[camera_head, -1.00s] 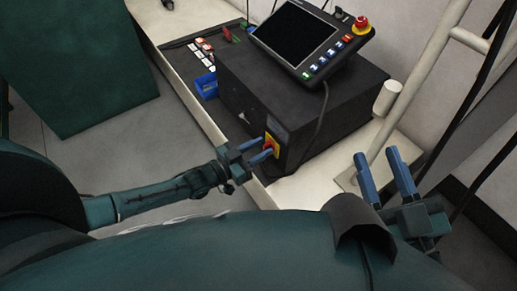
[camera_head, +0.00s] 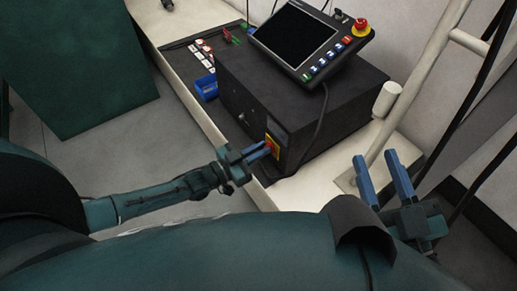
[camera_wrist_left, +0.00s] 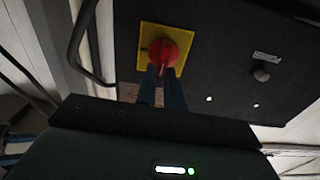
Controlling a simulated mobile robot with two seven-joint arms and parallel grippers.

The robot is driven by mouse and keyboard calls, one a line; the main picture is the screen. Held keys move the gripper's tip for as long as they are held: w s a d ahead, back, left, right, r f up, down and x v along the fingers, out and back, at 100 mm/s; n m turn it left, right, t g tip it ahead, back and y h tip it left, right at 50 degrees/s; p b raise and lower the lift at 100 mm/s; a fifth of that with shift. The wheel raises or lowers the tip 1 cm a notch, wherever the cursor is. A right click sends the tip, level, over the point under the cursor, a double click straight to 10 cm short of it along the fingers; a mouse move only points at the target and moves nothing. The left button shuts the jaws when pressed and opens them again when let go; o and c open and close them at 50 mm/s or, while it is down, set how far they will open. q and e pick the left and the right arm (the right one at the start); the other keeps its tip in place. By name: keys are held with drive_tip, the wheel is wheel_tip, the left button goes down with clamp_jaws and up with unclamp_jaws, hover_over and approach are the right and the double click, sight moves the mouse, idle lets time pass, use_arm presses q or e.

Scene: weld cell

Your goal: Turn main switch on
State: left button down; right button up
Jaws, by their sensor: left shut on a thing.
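The main switch is a red rotary knob on a yellow square plate, on the front of the black controller box (camera_head: 340,115). In the left wrist view the red knob (camera_wrist_left: 167,50) sits at the middle of the yellow plate (camera_wrist_left: 148,36), its handle ridge slightly tilted. My left gripper (camera_head: 265,150) has its blue fingers closed together on the knob, hiding part of it; the fingers (camera_wrist_left: 163,82) also show just below the knob in the left wrist view. My right gripper (camera_head: 379,166) is open and empty at the right, away from the box.
A tablet-like pendant (camera_head: 300,35) with a red emergency stop (camera_head: 361,25) lies on the box. A blue bin (camera_head: 206,87) and small coloured parts are on the bench to the left. A white pipe frame (camera_head: 430,75) stands right of the box.

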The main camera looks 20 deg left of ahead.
use_arm(q)
drive_tip(key=shift+s+d+m+p, duration=0.1)
drive_tip(key=shift+m+p, duration=0.2)
drive_tip(key=shift+m, duration=0.6)
drive_tip(key=m, duration=0.3)
drive_tip(key=shift+s+d+f+m+p, duration=0.1)
drive_tip(key=shift+s+d+m+p, duration=0.1)
drive_tip(key=shift+m+p, duration=0.15)
drive_tip(key=m, duration=0.3)
drive_tip(key=shift+s+d+f+m, duration=0.15)
drive_tip(key=shift+d+f+m, duration=0.05)
drive_tip(key=shift+m, duration=0.05)
drive_tip(key=m, duration=0.2)
drive_tip(key=shift+d+f+m, duration=0.1)
drive_tip(key=shift+f+m, duration=0.15)
drive_tip(key=shift+m, duration=0.15)
drive_tip(key=shift+s+f+m+b, duration=0.1)
drive_tip(key=shift+m+b, duration=0.1)
drive_tip(key=shift+m, duration=0.4)
drive_tip(key=shift+f+m+b, duration=0.1)
drive_tip(key=shift+m+b, duration=0.05)
drive_tip(key=shift+m, duration=0.45)
drive_tip(key=m, duration=0.2)
drive_tip(key=shift+f+m+b, duration=0.15)
drive_tip(key=shift+m+b, duration=0.15)
drive_tip(key=shift+m, duration=0.3)
use_arm(e)
drive_tip(key=shift+r, duration=0.1)
